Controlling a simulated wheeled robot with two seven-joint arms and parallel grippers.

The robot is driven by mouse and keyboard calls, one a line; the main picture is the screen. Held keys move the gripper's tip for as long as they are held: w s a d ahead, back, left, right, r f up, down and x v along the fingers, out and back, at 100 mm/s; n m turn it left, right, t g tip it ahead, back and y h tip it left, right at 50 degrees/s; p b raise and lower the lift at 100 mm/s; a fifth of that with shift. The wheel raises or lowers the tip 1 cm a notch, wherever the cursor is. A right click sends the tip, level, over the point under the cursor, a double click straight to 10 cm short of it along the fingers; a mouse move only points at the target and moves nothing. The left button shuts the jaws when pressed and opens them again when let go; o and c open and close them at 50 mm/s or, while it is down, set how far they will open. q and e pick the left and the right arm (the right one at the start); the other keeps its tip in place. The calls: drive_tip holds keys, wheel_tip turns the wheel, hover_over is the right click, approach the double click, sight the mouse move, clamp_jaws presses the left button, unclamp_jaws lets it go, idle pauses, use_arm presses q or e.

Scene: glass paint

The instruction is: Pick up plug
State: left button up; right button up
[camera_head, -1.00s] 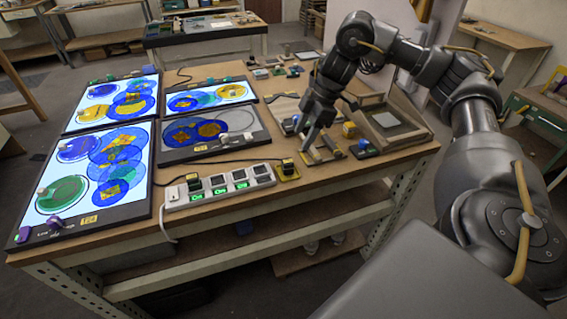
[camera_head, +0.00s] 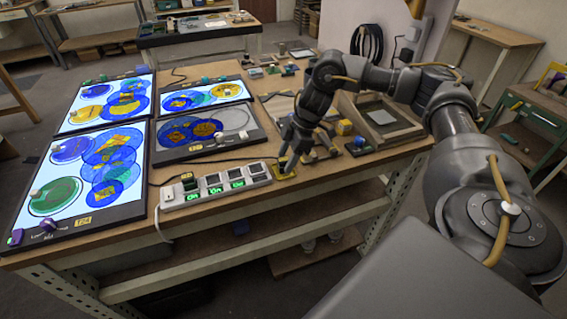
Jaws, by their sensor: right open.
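The black plug (camera_head: 281,163) stands on a small yellow base (camera_head: 285,174) at the front edge of the wooden table, just right of the power strip. A black cord runs to it from the left. My right gripper (camera_head: 287,160) is open, pointing down at the plug, with its fingers right at it. The fingers partly hide the plug, and I cannot tell whether they touch it. Another dark plug (camera_head: 190,181) sits at the left end of the white power strip (camera_head: 217,186). My left gripper is not in view.
Lit panels with coloured glass discs (camera_head: 82,172) cover the table's left side. A dark, unlit panel (camera_head: 205,133) lies behind the strip.

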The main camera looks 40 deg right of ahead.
drive_tip(key=shift+w+a+f, duration=0.15)
drive_tip(key=shift+a+f, duration=0.1)
drive_tip(key=shift+f, duration=0.35)
drive_tip(key=c, duration=1.1)
drive_tip(key=shift+o, duration=0.2)
drive_tip(key=shift+r, duration=0.5)
wheel_tip(320, 180, up, 2)
drive_tip(key=shift+r, duration=0.2)
drive_tip(key=s+a+r, duration=0.6)
drive_tip(key=s+r, duration=0.3)
drive_tip(key=s, duration=0.3)
drive_tip(key=shift+s+r, duration=0.35)
drive_tip(key=shift+s, duration=0.05)
